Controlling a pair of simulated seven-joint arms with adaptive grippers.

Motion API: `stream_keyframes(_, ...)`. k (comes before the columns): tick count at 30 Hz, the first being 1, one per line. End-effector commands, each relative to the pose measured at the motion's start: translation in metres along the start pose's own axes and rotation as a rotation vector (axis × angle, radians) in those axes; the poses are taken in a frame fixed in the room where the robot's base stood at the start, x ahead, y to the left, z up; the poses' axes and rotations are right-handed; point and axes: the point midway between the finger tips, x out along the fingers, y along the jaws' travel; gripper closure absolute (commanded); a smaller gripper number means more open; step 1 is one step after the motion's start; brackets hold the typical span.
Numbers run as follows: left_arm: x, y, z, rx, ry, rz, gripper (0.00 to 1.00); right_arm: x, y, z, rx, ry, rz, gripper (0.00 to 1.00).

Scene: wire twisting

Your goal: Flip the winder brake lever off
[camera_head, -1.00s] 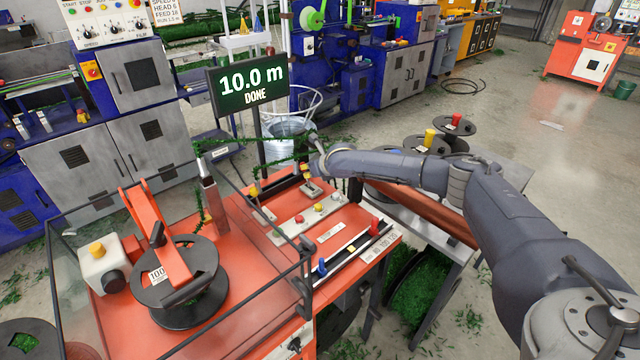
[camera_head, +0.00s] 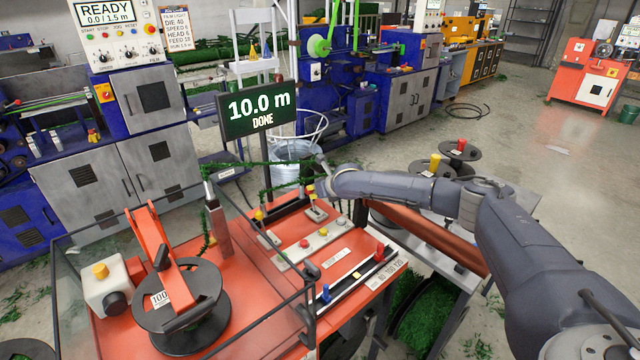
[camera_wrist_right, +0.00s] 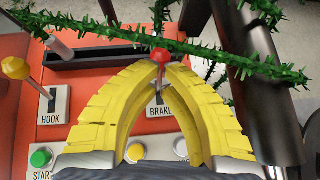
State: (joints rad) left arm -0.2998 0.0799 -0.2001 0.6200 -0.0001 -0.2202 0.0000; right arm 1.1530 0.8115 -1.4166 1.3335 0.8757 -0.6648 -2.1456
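The brake lever (camera_wrist_right: 160,56) has a red ball knob and a thin shaft on a plate marked BRAKE, seen in the right wrist view. My right gripper (camera_wrist_right: 164,66) has yellow fingers that arch together, with their tips at the red knob; it looks shut on the lever. The lever's shaft shows between the fingers. In the head view my right gripper (camera_head: 315,192) is small and partly hidden at the back of the orange winder bench (camera_head: 255,285). My left gripper is not in view.
A yellow-knobbed HOOK lever (camera_wrist_right: 15,68) stands left of the brake lever. Green tinsel wire (camera_wrist_right: 185,48) crosses close by the fingertips. A dark post (camera_wrist_right: 262,85) rises close on the right. A spool (camera_head: 180,300) sits front left, and a display (camera_head: 258,108) reads 10.0 m DONE.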

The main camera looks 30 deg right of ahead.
Motion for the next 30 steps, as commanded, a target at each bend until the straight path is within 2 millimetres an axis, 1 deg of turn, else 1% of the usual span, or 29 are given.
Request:
stream_keyframes(5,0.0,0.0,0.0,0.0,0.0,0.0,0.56,-0.017,0.009,-0.002,-0.007,0.0,0.01,1.0)
stream_keyframes(8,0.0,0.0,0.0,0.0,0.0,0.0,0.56,-0.03,0.015,-0.004,-0.012,-0.001,0.016,1.0)
stream_keyframes(9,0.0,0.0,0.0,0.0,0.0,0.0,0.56,-0.038,0.015,0.004,-0.011,-0.005,0.016,1.0)
stream_keyframes(10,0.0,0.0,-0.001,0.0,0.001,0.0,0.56,-0.043,0.015,0.008,-0.011,-0.004,0.015,1.0)
stream_keyframes(15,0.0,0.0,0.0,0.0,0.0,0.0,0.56,-0.07,0.017,0.024,-0.011,-0.003,0.014,1.0)
stream_keyframes(19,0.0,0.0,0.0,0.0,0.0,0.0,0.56,-0.088,0.018,0.034,-0.011,-0.003,0.014,1.0)
stream_keyframes(24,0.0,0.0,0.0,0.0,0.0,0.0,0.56,-0.103,0.02,0.043,-0.01,-0.002,0.015,1.0)
stream_keyframes(30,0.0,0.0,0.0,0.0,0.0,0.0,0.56,-0.112,0.021,0.048,-0.009,0.0,0.014,1.0)
